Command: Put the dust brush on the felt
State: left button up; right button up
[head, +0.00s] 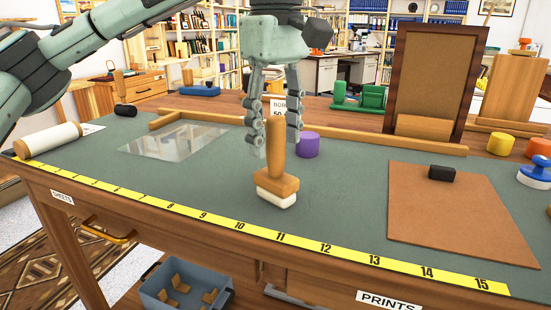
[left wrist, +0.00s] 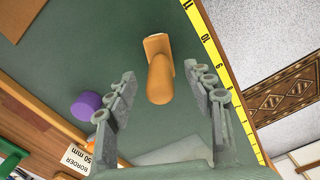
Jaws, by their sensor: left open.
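The dust brush (head: 276,165) stands upright on the green table mat, with a wooden handle, a wooden block and white bristles below. In the left wrist view the brush (left wrist: 159,75) shows from above, its handle top between the fingers. My left gripper (head: 274,147) points down, open, with a finger on either side of the upper handle; both fingers look apart from it. The gripper also shows in the left wrist view (left wrist: 161,80). A flat brown sheet (head: 430,215), which looks like the felt, lies at the right. My right gripper is not in view.
A black block (head: 442,173) lies on the brown sheet. A purple cylinder (head: 307,145) stands behind the brush. A clear sheet (head: 172,141) lies to the left, wooden strips behind. A yellow ruler (head: 250,231) runs along the front edge. Mat between brush and sheet is clear.

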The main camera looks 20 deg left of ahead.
pick_arm(q)
notch_tip(320, 180, up, 5)
jog(key=shift+f+p, duration=0.1)
jog(key=shift+p, duration=0.35)
jog(key=shift+r, duration=0.5)
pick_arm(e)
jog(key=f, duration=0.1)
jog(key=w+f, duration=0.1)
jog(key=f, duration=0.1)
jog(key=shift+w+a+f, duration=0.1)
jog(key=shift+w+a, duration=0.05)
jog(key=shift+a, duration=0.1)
